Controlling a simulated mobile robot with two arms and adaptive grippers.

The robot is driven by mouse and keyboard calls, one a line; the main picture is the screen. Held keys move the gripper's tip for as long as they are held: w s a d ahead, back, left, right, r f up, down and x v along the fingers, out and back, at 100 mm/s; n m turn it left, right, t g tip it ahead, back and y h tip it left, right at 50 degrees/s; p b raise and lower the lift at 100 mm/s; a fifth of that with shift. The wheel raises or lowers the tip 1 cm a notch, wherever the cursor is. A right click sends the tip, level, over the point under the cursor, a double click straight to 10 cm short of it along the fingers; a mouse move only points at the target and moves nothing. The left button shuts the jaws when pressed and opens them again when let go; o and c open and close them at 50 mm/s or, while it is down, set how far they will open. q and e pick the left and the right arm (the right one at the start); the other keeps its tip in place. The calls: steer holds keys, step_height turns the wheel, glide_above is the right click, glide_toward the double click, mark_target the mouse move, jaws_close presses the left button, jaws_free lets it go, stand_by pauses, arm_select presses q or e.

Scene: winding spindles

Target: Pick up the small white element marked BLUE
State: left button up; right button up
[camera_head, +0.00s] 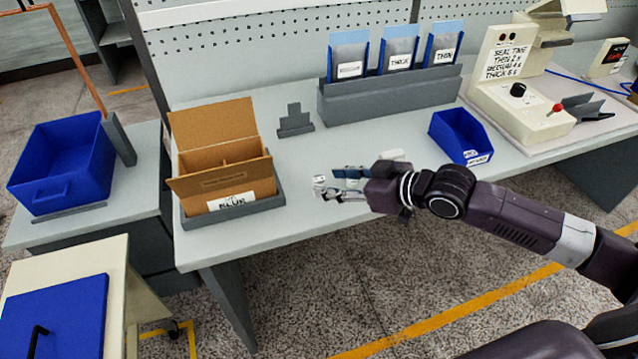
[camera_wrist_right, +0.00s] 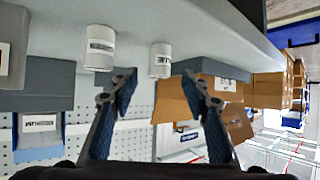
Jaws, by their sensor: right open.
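Two small white cylinders with dark-lettered labels show in the right wrist view, which sees the table upside down. One white element (camera_wrist_right: 160,60) is ahead of the gap between the fingers; the other white element (camera_wrist_right: 100,48) is to the left and looks larger. I cannot read either label well enough to tell which is marked BLUE. In the head view, one white element (camera_head: 318,181) shows at the fingertips, and a pale piece (camera_head: 392,155) shows partly behind my gripper. My right gripper (camera_head: 337,185) is open and empty, low over the table; its fingers also show in the wrist view (camera_wrist_right: 157,92). My left gripper is not in view.
An open cardboard box (camera_head: 262,188) stands on the table left of the gripper. A small grey stepped block (camera_head: 295,121) stands behind, beside a grey rack (camera_head: 390,97) of pouches. A blue bin (camera_head: 455,135) and a cream machine (camera_head: 515,105) are to the right.

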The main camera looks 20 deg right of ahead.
mark_target(323, 181)
steer(key=shift+x, duration=1.05)
steer(key=shift+w+a+f, duration=0.15)
steer(key=shift+w+a, duration=0.1)
steer(key=shift+w, duration=0.2)
steer(key=shift+c, duration=1.6)
steer(key=c, duration=0.8)
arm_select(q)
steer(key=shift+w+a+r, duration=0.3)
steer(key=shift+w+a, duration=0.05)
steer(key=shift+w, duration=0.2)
arm_select(e)
jaws_close()
